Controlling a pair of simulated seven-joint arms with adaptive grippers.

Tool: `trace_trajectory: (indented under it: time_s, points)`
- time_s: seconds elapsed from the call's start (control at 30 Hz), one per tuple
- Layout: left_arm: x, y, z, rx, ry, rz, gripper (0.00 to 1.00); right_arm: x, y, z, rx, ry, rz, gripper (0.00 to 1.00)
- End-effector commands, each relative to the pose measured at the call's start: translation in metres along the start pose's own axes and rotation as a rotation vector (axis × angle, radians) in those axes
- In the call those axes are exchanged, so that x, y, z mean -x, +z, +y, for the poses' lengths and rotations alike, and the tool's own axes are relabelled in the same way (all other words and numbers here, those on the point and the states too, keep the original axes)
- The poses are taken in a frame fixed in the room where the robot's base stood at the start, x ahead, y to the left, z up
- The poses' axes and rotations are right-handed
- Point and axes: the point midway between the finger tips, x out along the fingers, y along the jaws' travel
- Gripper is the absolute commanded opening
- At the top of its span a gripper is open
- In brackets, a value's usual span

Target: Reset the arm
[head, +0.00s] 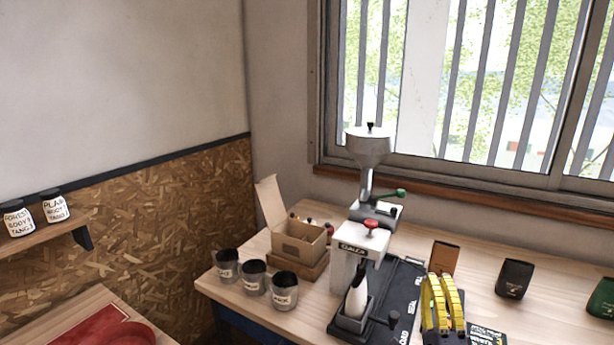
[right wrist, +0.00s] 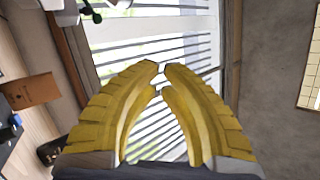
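My right gripper (head: 442,281) stands at the front of the bench in the head view, its yellow ribbed fingers pointing up, to the right of the grinder (head: 359,250). In the right wrist view the fingers of this gripper (right wrist: 162,69) come together at their tips with only a sliver between them, and nothing is held. The window fills the background behind them. My left gripper is in neither view.
Several labelled jars, three of them dark cups (head: 254,279), stand left of the grinder by an open cardboard box (head: 300,240). A black mat (head: 400,283) lies beside the grinder. An orange bag (head: 443,257), a black bag (head: 514,277) and a green bag (head: 602,298) stand along the right.

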Motion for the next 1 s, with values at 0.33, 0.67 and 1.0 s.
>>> trace_trajectory:
  time_s: [0.33,0.67,1.0]
  points:
    - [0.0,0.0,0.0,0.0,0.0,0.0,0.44,0.119,0.06,0.096,0.841,0.413,-0.515,0.0]
    - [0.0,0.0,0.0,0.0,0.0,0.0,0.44,0.27,0.019,0.147,1.546,0.734,-1.086,0.0]
    - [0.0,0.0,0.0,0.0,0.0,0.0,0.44,0.353,-0.037,0.137,1.889,0.906,-1.473,0.0]
